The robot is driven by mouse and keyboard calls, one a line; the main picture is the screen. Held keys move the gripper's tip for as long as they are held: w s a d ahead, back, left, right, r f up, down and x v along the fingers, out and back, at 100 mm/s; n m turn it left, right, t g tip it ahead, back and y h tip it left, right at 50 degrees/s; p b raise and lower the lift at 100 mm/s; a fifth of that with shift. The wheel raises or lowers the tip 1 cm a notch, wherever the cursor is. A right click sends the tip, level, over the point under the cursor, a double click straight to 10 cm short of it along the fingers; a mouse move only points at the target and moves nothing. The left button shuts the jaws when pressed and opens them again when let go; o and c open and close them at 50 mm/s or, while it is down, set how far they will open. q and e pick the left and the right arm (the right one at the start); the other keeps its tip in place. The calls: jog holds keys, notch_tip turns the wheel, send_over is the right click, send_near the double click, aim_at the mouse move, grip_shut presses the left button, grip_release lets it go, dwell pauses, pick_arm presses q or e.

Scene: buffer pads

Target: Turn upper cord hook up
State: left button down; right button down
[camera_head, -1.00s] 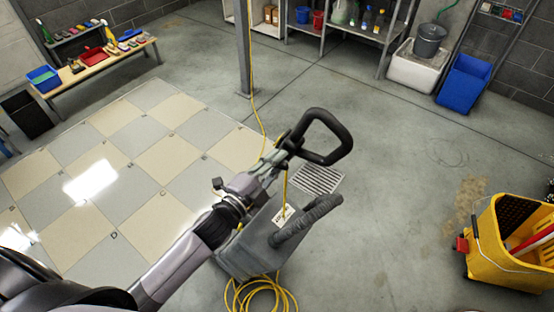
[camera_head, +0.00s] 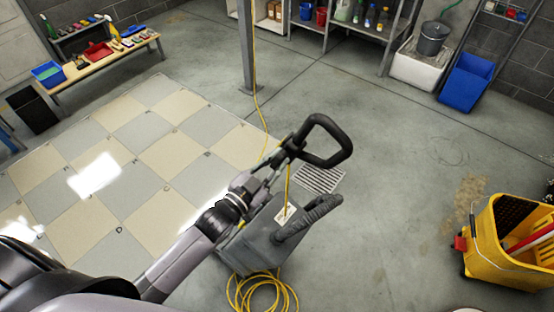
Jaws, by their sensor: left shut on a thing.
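A grey floor machine (camera_head: 252,250) stands in the middle of the view, with a black loop handle (camera_head: 340,150) at its top. A yellow cord (camera_head: 288,190) runs down the handle's shaft. My left arm comes in from the lower left, and my left gripper (camera_head: 284,155) is at the shaft just below the loop handle. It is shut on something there. The upper cord hook cannot be made out, as the gripper covers that part of the shaft. My right gripper is not in view.
A coil of yellow cord (camera_head: 262,294) lies on the floor by the machine. A yellow mop bucket (camera_head: 510,240) stands at the right. A metal post (camera_head: 248,50), shelves and a bench (camera_head: 100,60) are at the back.

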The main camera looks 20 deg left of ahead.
pick_arm(q)
jog(key=shift+s+f+n, duration=0.1)
jog(key=shift+f+n, duration=0.2)
jog(key=c, duration=1.8)
grip_release()
jog(key=shift+c, duration=0.2)
jog(key=o, duration=0.3)
jog(key=shift+r, duration=0.2)
jog(key=v, duration=1.2)
